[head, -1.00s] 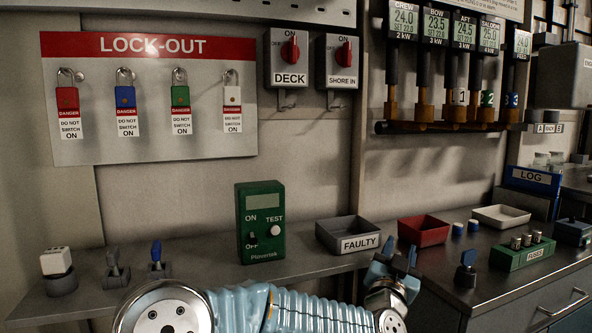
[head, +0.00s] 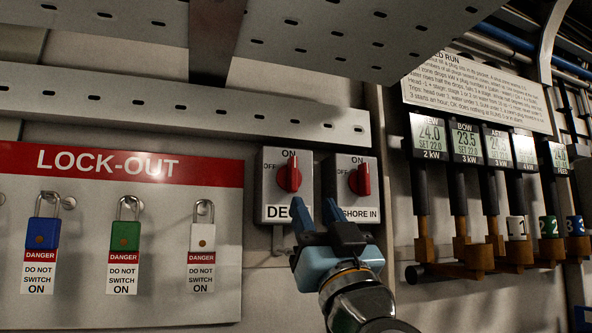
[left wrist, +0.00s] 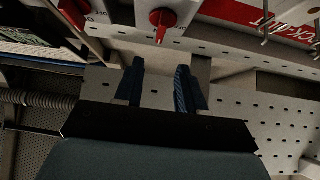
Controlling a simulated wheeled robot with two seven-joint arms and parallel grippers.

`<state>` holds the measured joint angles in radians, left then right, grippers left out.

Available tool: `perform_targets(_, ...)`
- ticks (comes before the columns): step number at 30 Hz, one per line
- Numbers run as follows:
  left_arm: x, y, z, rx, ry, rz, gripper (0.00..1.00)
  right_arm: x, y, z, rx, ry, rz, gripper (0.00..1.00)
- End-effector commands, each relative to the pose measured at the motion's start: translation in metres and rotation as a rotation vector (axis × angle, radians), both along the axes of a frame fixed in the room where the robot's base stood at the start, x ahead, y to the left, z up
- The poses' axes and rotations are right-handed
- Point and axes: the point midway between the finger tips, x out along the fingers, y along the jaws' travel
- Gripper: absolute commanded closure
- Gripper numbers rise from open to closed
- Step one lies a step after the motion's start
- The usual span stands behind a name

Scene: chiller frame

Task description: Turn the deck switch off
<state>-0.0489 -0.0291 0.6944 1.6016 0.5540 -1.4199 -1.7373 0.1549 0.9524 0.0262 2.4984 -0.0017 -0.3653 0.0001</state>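The deck switch (head: 268,205) is a grey wall box with a red knob (head: 289,177). Its knob stands upright toward ON; OFF is marked at its upper left. My left gripper (head: 316,212) is raised just below and right of that knob, its blue fingers apart and empty. One finger covers part of the DECK label. In the left wrist view, a red knob (left wrist: 162,22), apparently the deck one, lies beyond the open fingertips (left wrist: 158,70), apart from them. My right gripper is not in view.
The shore-in switch (head: 369,196) with its own red knob is close on the right. The lock-out board (head: 70,200) with hanging padlocks is on the left. A perforated metal rail (head: 200,112) runs above. Heater plugs and displays are at the right.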

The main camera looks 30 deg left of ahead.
Motion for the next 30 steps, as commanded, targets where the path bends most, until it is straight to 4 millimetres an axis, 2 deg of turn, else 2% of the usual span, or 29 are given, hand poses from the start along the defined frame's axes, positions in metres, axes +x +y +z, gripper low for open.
perform_targets(9,0.033,0.038,0.053,-0.001,0.001,0.001,0.61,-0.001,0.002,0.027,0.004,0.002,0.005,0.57)
perform_targets(15,0.051,0.058,0.078,0.0,0.001,-0.001,0.61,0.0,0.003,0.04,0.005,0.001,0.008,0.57)
perform_targets(20,0.058,0.066,0.087,0.0,0.001,-0.001,0.61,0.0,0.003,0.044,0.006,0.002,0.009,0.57)
perform_targets(30,0.06,0.068,0.088,0.002,0.001,-0.002,0.62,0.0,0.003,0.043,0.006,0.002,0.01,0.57)
